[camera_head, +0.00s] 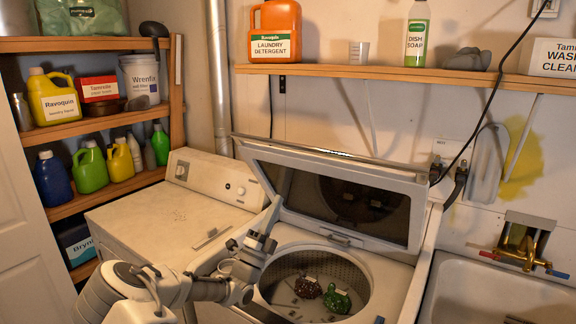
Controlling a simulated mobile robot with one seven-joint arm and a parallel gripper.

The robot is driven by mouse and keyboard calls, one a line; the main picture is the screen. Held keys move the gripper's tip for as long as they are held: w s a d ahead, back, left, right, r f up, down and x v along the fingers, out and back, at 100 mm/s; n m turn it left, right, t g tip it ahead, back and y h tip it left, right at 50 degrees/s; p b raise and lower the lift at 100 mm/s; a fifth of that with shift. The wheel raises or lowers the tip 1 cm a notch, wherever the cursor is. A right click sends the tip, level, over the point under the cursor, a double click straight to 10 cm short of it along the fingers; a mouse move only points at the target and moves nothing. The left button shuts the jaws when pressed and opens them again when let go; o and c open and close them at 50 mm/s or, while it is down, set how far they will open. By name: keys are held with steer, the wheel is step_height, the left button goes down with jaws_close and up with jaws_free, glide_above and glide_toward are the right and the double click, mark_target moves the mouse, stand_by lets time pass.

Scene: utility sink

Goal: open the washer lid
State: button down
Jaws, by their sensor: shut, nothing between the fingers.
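The washer lid (345,195) is raised and leans back, steeply tilted, with its dark inner panel facing forward. The washer's round drum opening (315,266) is uncovered below it. A dark brown item (307,287) and a green item (337,299) lie inside the drum. My gripper (274,208) points upward near the lid's lower left part, at the left of the opening. Its fingers are shut and hold nothing. I cannot tell whether the fingertips touch the lid.
A second white appliance (165,215) stands to the left. A sink (495,290) with a brass faucet (527,250) is at the right. A wall shelf (400,72) with bottles runs above the lid. A stocked shelf unit (105,125) stands at the far left.

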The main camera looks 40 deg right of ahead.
mark_target(297, 157)
steer(key=p+x, duration=0.3)
steer(key=x, duration=1.1)
steer(key=shift+w+d+r+p, duration=0.1)
steer(key=shift+d+r+p, duration=0.15)
steer(key=shift+r+p, duration=0.1)
steer(key=w+d+r, duration=0.3)
steer(key=d+r, duration=0.1)
steer(key=d, duration=0.4)
steer(key=w+d+r+p, duration=0.1)
steer(key=w+d+r, duration=0.2)
steer(key=d, duration=0.5)
steer(key=shift+d+r+p, duration=0.3)
steer(key=shift+r, duration=0.45)
steer(key=shift+s+f, duration=0.1)
steer(key=shift+f, duration=0.05)
